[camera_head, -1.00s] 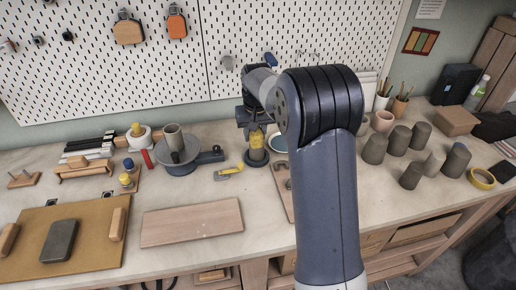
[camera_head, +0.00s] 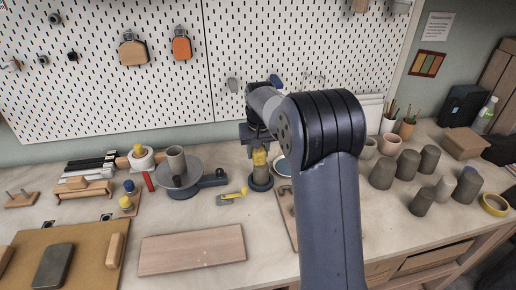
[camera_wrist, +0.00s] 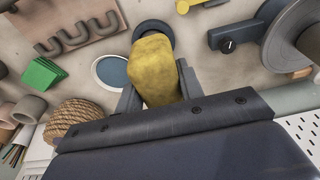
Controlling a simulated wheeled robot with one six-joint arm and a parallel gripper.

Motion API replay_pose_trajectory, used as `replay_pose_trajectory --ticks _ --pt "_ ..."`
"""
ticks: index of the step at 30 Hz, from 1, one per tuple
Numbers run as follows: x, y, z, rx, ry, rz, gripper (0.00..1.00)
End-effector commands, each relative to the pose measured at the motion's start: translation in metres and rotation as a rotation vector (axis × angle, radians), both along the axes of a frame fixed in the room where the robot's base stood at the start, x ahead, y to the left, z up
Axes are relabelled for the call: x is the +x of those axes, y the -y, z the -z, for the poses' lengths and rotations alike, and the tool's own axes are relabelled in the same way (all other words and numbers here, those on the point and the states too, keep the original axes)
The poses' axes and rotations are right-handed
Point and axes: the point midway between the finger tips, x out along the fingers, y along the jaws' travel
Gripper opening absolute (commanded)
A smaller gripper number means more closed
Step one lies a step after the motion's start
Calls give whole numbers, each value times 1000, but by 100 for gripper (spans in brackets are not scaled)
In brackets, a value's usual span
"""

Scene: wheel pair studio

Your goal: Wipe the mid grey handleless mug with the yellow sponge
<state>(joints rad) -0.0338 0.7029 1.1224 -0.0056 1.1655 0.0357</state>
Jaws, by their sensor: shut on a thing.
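My gripper (camera_head: 258,146) is shut on the yellow sponge (camera_head: 260,157), which also fills the middle of the wrist view (camera_wrist: 157,75). Just below the sponge stands a round grey vessel (camera_head: 261,184), apparently the mug. In the wrist view its dark rim (camera_wrist: 147,27) shows beyond the sponge's end. The sponge overlaps the mug's mouth in both views; I cannot tell whether it reaches inside or only touches the rim. A lighter grey handleless cup (camera_head: 176,160) stands on the turntable to the left.
The turntable (camera_head: 180,180) and a yellow-handled tool (camera_head: 231,197) lie left of the mug. A small blue-centred dish (camera_wrist: 111,71) is close to the gripper. Several grey cups (camera_head: 382,173) stand at right. A wooden board (camera_head: 192,250) lies in front. Bare bench separates the board from the mug.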

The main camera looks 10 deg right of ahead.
Motion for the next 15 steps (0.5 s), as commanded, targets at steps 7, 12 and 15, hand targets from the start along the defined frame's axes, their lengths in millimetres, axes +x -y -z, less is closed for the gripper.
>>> replay_pose_trajectory --ticks 7,12,15 --pt "0 0 40 0 -1 0 10" --pt "0 9 50 -1 0 3 10" --pt "0 22 49 -1 0 3 10"
